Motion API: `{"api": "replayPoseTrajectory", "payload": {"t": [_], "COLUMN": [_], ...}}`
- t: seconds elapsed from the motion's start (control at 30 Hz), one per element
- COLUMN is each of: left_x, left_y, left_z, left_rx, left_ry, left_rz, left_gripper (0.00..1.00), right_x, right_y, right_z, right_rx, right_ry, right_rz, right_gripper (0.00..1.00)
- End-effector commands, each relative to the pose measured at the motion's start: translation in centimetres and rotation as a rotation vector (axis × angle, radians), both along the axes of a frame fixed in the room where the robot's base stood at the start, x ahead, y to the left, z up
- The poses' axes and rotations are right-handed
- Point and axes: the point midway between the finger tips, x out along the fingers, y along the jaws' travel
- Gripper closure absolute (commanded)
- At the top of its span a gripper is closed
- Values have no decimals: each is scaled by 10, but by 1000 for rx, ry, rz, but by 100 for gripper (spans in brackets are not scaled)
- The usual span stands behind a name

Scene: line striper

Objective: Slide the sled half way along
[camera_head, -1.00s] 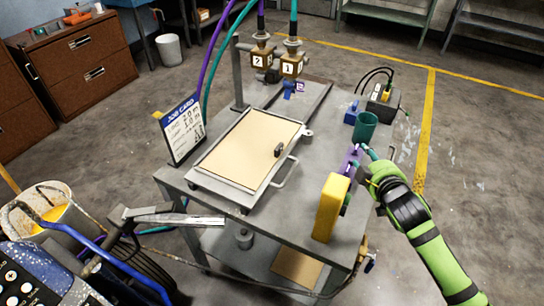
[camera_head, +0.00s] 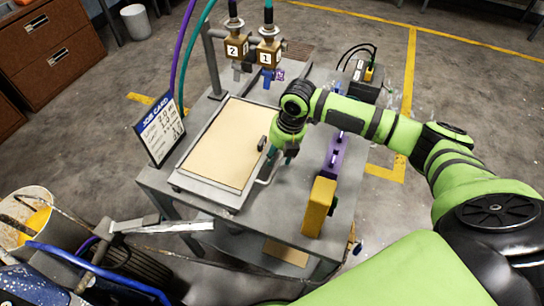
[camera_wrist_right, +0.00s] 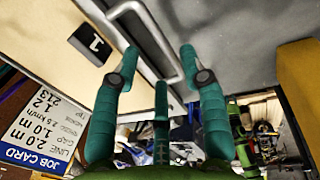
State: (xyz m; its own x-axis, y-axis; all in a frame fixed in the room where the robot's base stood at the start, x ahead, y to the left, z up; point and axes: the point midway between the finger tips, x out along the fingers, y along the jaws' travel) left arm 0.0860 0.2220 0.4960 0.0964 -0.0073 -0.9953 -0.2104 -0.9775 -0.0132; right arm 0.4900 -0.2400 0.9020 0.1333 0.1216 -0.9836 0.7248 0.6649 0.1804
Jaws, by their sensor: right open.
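The likely sled is a grey metal frame (camera_head: 180,181) holding a tan sheet (camera_head: 222,143), on the grey table. A bent bar handle (camera_head: 268,176) stands at its right side. A small black block (camera_head: 262,143) sits on the sheet's right edge; in the right wrist view the block (camera_wrist_right: 90,42) carries a 1. My right gripper (camera_head: 290,157) is over the frame's right edge, close to the handle. In the right wrist view its teal fingers (camera_wrist_right: 158,62) are spread and empty, with the handle (camera_wrist_right: 160,38) between and beyond their tips. Contact cannot be told. My left gripper is not in view.
Brass valves marked 2 (camera_head: 235,43) and 1 (camera_head: 268,50) hang behind the frame. A job card (camera_head: 160,130) stands left. A yellow block (camera_head: 319,207) and purple piece (camera_head: 333,155) stand right of the handle. A bucket (camera_head: 30,215) and hoses are front left.

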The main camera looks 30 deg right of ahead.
Motion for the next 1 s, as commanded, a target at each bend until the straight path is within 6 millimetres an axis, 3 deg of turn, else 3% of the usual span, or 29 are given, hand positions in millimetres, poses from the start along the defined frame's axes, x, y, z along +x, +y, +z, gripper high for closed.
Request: {"api": "replayPoseTrajectory", "payload": {"t": [0.23,0.6,0.7,0.73,1.0], "left_x": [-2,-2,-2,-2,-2], "left_y": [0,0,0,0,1], "left_z": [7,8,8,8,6], "left_rx": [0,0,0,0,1], "left_ry": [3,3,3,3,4], "left_rz": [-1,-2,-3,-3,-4], "left_gripper": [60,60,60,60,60], "right_x": [5,6,6,6,7], "right_y": [4,5,5,5,3], "right_z": [-32,-39,-39,-39,-40], "right_rx": [1,1,1,0,-1], "right_ry": [0,-5,-5,-4,-5], "right_rz": [-3,-3,-3,-3,-3], "right_gripper": [57,57,97,100,100]}}
